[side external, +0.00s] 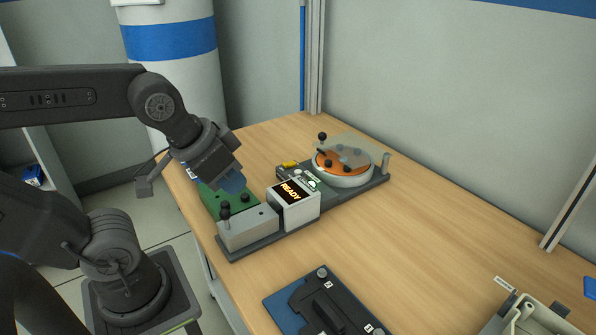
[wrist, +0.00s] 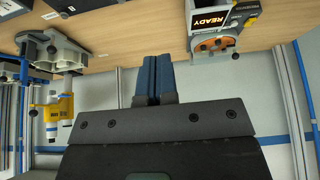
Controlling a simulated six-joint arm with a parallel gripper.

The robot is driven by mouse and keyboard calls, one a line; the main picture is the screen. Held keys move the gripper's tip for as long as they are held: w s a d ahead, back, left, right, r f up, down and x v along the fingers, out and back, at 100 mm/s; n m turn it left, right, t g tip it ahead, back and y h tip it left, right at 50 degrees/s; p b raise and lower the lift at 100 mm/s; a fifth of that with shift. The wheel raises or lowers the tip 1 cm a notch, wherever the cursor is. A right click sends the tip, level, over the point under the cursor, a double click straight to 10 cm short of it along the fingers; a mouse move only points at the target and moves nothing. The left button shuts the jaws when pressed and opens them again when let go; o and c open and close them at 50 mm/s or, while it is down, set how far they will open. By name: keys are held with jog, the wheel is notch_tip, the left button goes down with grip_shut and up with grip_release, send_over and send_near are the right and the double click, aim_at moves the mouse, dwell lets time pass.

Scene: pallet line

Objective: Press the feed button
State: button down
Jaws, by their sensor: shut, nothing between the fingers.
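The feeder unit (side external: 268,238) is a long dark base on the table, with a display box (side external: 299,208) reading READY. Its screen also shows at the top of the wrist view (wrist: 208,20). Behind the display is a small panel (side external: 297,174) with a yellow part and small pale details; I cannot tell which of these is the feed button. An orange disc (side external: 330,165) under a clear cover sits at the far end. My gripper (side external: 233,186) is shut and empty, its blue fingers together (wrist: 152,66). In the side view it appears over the green block (side external: 232,203); its exact height is unclear.
A blue and black fixture (side external: 322,306) lies at the table's front, and a pale tray (side external: 530,318) at the right. The table (side external: 420,235) between them is clear.

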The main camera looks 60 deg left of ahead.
jog(key=n+t+h, duration=0.3)
jog(key=n+h, duration=0.1)
jog(key=n, duration=1.8)
send_over(298, 172)
notch_tip(298, 172, down, 8)
jog(key=shift+f, duration=4.4)
